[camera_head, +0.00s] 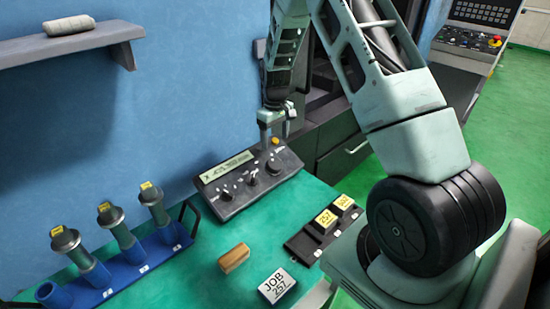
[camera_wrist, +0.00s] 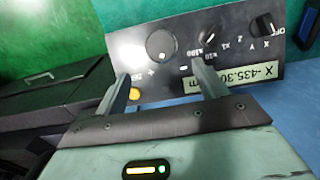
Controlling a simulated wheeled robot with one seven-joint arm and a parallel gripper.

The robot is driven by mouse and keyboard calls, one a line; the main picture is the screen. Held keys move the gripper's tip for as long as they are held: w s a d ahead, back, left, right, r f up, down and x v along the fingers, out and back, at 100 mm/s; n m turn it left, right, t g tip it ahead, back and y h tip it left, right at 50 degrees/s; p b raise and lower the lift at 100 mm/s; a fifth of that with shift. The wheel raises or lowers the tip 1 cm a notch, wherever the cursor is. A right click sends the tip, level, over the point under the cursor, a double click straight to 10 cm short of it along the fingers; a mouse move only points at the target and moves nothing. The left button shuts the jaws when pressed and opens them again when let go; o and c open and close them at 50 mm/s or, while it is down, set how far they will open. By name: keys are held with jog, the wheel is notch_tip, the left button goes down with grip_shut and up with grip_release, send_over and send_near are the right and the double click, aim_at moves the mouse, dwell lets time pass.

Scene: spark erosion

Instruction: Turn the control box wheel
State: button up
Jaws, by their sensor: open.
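The control box (camera_head: 218,199) is a dark slanted box with a pale display at the back of the green bench. Its wheel (camera_wrist: 161,45), a round dark knob with a small light mark, shows clearly in the wrist view. In the head view the wheel (camera_head: 273,164) is at the box's right end, just below my gripper. My gripper (camera_head: 271,146) is open and points down over that end. In the wrist view its two fingers (camera_wrist: 160,74) are spread, with the wheel beyond and between them. I cannot tell whether they touch the box. Nothing is held.
A yellow button (camera_wrist: 135,94) is close to the left finger. Smaller selector knobs (camera_wrist: 210,37) sit beside the wheel.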

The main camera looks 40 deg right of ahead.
aim_at(275, 163)
notch_tip(275, 163, down, 10)
jog(key=p, duration=0.3)
jog(key=shift+f, duration=0.25)
jog(key=shift+c, duration=0.3)
jog(key=shift+a, duration=0.1)
jog(key=c, duration=0.9)
